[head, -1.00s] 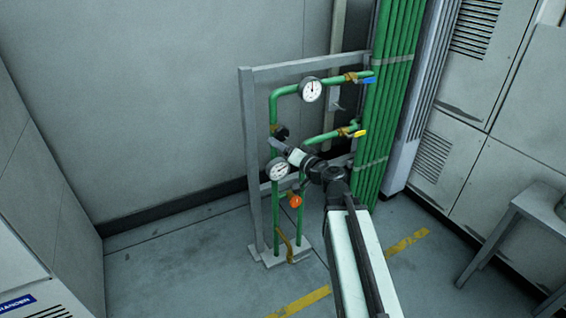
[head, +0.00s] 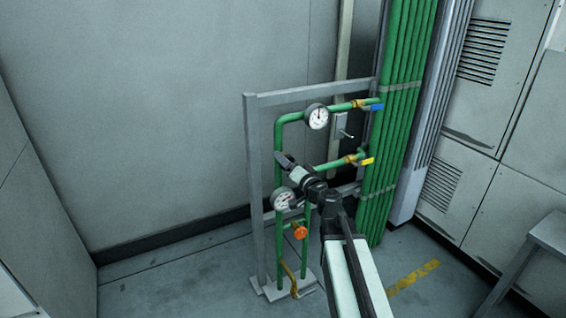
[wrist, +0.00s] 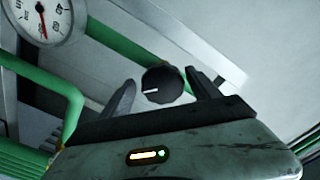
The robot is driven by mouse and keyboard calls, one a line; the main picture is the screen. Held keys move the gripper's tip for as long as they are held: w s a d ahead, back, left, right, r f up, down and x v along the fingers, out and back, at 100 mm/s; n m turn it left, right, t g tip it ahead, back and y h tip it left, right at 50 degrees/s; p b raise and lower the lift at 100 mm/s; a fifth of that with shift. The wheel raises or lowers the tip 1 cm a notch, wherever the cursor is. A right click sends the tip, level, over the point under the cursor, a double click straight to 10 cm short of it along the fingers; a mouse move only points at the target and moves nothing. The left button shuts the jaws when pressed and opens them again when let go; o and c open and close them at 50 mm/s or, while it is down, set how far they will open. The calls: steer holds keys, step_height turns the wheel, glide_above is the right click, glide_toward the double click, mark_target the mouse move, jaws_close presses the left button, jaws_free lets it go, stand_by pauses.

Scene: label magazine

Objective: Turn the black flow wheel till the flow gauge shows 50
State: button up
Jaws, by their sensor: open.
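The black flow wheel (wrist: 163,82), a round knob with a white mark, shows in the wrist view between the two fingers of my gripper (wrist: 160,78). The fingers are apart, with gaps visible beside the wheel. In the head view my gripper (head: 284,160) covers the wheel at the left green pipe. A white round gauge with a red needle (wrist: 40,14) is cut off at the top left of the wrist view. The head view shows an upper gauge (head: 317,117) and a lower gauge (head: 283,199). Their readings are too small to tell, and neither label is legible.
Green pipes stand on a grey frame (head: 252,180). A blue-handled valve (head: 376,107), a yellow-handled valve (head: 367,161) and an orange knob (head: 300,232) are nearby. Green vertical pipes (head: 400,120) rise at the right. A grey table (head: 550,235) stands far right.

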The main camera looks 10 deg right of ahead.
steer(key=shift+a, duration=0.2)
steer(key=c, duration=1.4)
steer(key=shift+o, duration=0.2)
steer(key=shift+a, duration=0.1)
